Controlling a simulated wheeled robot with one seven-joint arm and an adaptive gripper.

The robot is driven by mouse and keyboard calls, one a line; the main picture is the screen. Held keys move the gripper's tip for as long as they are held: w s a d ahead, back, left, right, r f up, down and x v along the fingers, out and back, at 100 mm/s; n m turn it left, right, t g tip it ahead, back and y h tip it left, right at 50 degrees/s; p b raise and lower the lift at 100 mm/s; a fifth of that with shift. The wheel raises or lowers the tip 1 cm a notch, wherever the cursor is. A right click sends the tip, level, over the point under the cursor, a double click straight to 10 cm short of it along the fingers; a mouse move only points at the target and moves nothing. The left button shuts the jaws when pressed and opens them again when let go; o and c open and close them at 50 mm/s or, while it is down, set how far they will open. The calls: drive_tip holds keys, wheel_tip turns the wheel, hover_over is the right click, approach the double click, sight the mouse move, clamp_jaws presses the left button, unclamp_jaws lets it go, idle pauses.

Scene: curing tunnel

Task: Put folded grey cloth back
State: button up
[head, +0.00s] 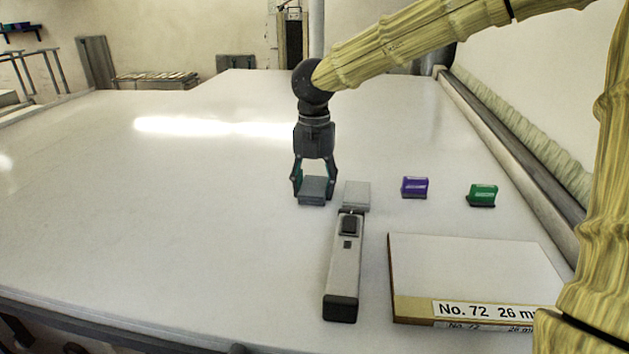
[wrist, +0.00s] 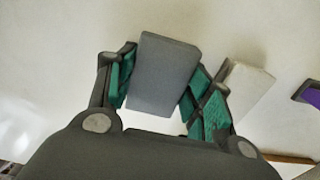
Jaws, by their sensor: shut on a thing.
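The folded grey cloth (head: 312,196) is a small flat grey block between the fingers of my gripper (head: 314,184) in the head view. My gripper points down and is shut on it. In the wrist view the cloth (wrist: 162,75) lies between the green finger pads of my gripper (wrist: 158,82), slightly tilted. It is low over or on the white table; I cannot tell whether it touches.
A paler grey block (head: 356,194) lies just right of my gripper, at the far end of a long grey handheld device (head: 345,268). A purple block (head: 414,187), a green block (head: 481,194) and a labelled board (head: 475,270) are to the right. The white table (head: 150,220) is clear on the left.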

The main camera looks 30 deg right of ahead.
sight(313, 183)
drive_tip(key=shift+w+f, duration=0.15)
drive_tip(key=shift+w, duration=0.1)
drive_tip(key=o, duration=0.5)
drive_tip(key=shift+w+f, duration=0.1)
drive_tip(key=shift+w, duration=0.1)
drive_tip(key=o, duration=0.4)
drive_tip(key=shift+s, duration=0.35)
drive_tip(key=shift+w, duration=0.15)
drive_tip(key=shift+w+r, duration=0.1)
drive_tip(key=shift+r, duration=0.1)
drive_tip(key=shift+r, duration=0.35)
wheel_tip(313, 183, up, 11)
drive_tip(key=b, duration=0.3)
drive_tip(key=shift+r+b, duration=0.1)
drive_tip(key=shift+b, duration=0.25)
